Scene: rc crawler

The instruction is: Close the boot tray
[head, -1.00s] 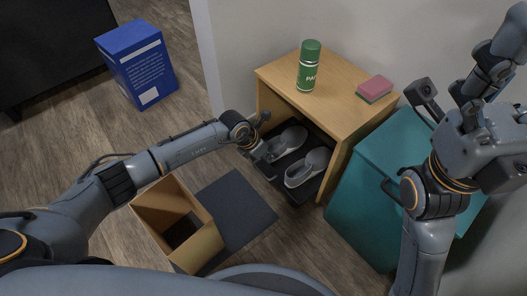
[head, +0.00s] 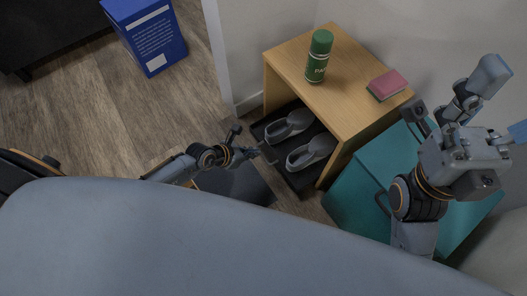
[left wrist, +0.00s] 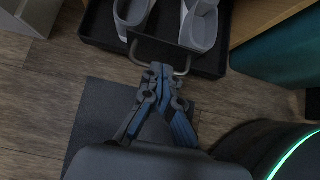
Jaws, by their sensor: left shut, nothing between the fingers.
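The boot tray (head: 299,183) is a shallow black tray with a pair of grey shoes (head: 311,152) in it. It sticks out partly from under the wooden bench (head: 345,125). In the left wrist view the tray (left wrist: 97,31) shows at the top, with a grey bar handle (left wrist: 186,62) on its front. My left gripper (head: 262,153) is shut and empty at the tray's front. In the left wrist view its fingertips (left wrist: 160,70) overlap the handle; I cannot tell whether they touch. My right gripper (head: 503,103) is raised at the right, far from the tray; its opening is unclear.
A green spray can (head: 319,57) and a pink sponge (head: 388,84) stand on the bench. A teal box (head: 358,190) is right of the bench. A blue box (head: 150,40) is at the back left. A dark mat (left wrist: 86,118) lies before the tray.

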